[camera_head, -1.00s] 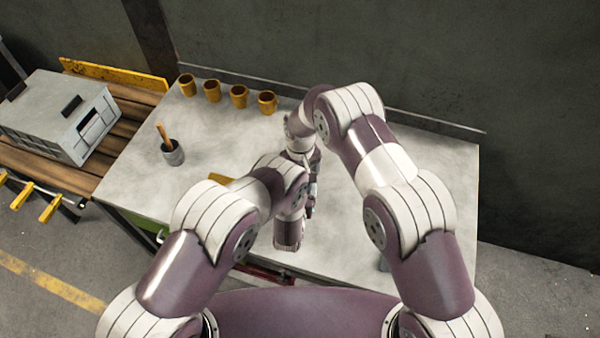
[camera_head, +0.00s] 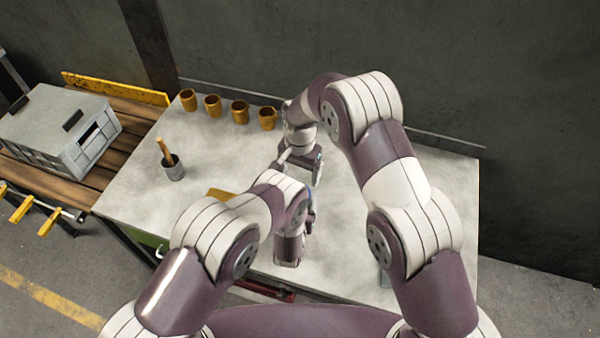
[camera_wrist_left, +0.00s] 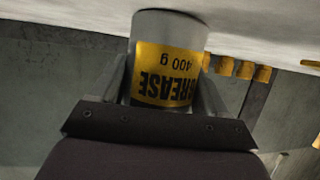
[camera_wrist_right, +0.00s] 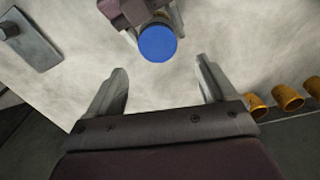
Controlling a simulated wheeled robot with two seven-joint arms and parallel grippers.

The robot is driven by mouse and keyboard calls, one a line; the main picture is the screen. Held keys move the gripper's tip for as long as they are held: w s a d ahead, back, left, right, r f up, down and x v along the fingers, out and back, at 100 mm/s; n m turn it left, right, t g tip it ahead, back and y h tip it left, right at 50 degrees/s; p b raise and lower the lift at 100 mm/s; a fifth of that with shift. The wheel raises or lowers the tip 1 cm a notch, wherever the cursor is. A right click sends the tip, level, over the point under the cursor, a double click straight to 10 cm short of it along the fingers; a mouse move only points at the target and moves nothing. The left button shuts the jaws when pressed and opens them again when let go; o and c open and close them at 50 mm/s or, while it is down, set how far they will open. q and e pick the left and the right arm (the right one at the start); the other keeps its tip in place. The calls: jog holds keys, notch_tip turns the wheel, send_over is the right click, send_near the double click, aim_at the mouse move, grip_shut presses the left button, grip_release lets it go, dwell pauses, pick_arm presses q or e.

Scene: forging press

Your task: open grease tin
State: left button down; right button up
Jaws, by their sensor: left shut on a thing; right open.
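The grease tin (camera_wrist_left: 168,60) is grey with a yellow label and fills the middle of the left wrist view, its lettering upside down there. My left gripper (camera_wrist_left: 163,75) is shut on its sides. In the right wrist view the tin's round blue lid (camera_wrist_right: 157,43) faces me, with the left gripper's fingers beside it. My right gripper (camera_wrist_right: 161,68) is open and empty, with the lid just beyond its fingertips and apart from them. In the head view the right gripper (camera_head: 302,160) is over the table; the tin is hidden behind my arms.
The table (camera_head: 135,200) carries a row of yellow cups (camera_head: 239,111) at the back and a dark pot (camera_head: 173,168) with a wooden-handled tool. A grey crate (camera_head: 60,130) stands on a wooden-slat surface at left. A wall (camera_head: 400,60) rises behind the table.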

jog(key=m, duration=0.2)
jog(key=shift+s+f+m, duration=0.15)
jog(key=shift+f+m, duration=0.05)
jog(key=shift+m, duration=0.2)
notch_tip(320, 180, down, 8)
jog(key=shift+r, duration=0.15)
jog(key=c, duration=1.1)
jog(key=n, duration=0.4)
jog(key=shift+n, duration=0.3)
jog(key=n, duration=0.8)
jog(key=shift+n, duration=0.4)
